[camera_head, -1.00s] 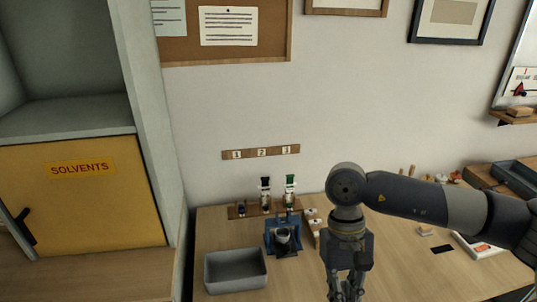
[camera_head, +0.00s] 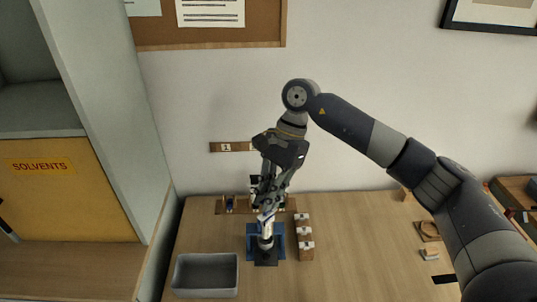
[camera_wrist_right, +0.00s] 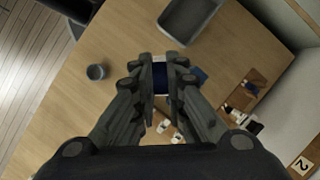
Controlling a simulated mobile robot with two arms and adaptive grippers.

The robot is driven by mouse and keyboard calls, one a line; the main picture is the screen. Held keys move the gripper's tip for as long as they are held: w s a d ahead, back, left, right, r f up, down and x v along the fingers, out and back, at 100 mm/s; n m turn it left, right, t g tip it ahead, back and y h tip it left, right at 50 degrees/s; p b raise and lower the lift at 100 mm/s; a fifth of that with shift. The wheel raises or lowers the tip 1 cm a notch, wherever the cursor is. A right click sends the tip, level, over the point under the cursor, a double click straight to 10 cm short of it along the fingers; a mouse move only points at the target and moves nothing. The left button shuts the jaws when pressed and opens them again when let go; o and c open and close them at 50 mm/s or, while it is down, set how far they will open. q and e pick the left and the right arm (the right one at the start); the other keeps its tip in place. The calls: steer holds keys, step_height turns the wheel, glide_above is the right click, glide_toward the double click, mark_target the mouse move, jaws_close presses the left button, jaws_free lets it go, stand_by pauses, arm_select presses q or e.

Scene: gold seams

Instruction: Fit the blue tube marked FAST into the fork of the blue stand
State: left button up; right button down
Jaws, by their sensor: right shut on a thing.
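My right gripper (camera_head: 266,208) is above the blue stand (camera_head: 252,243), fingers pointing down. In the right wrist view its fingers (camera_wrist_right: 160,78) are shut on a dark blue tube (camera_wrist_right: 160,75) with a pale end. In the head view the tube (camera_head: 266,228) is partly hidden by the fingers. Its marking is not readable. The stand's blue base also shows beside the fingers in the wrist view (camera_wrist_right: 199,76). The tube is over the middle of the stand in the head view; I cannot tell whether it touches the fork. My left gripper is not in view.
A grey tray (camera_head: 206,277) lies left of the stand. A wooden rack (camera_head: 222,207) with small vials is behind it. A wooden block row (camera_head: 305,240) with white pieces is close on its right. A grey cup (camera_wrist_right: 97,72) shows in the wrist view.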

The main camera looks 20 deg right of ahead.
steer(key=w+d+r+m+t+p, duration=0.2)
steer(key=w+r+m+t, duration=0.1)
steer(key=w+m, duration=0.45)
arm_select(q)
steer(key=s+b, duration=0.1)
steer(key=b, duration=0.1)
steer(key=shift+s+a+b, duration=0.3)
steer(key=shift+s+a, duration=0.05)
arm_select(e)
steer(key=shift+m, duration=0.45)
steer(key=f, duration=0.4)
steer(key=shift+s+a+f, duration=0.1)
steer(key=shift+s+a, duration=0.05)
steer(key=shift+s, duration=0.2)
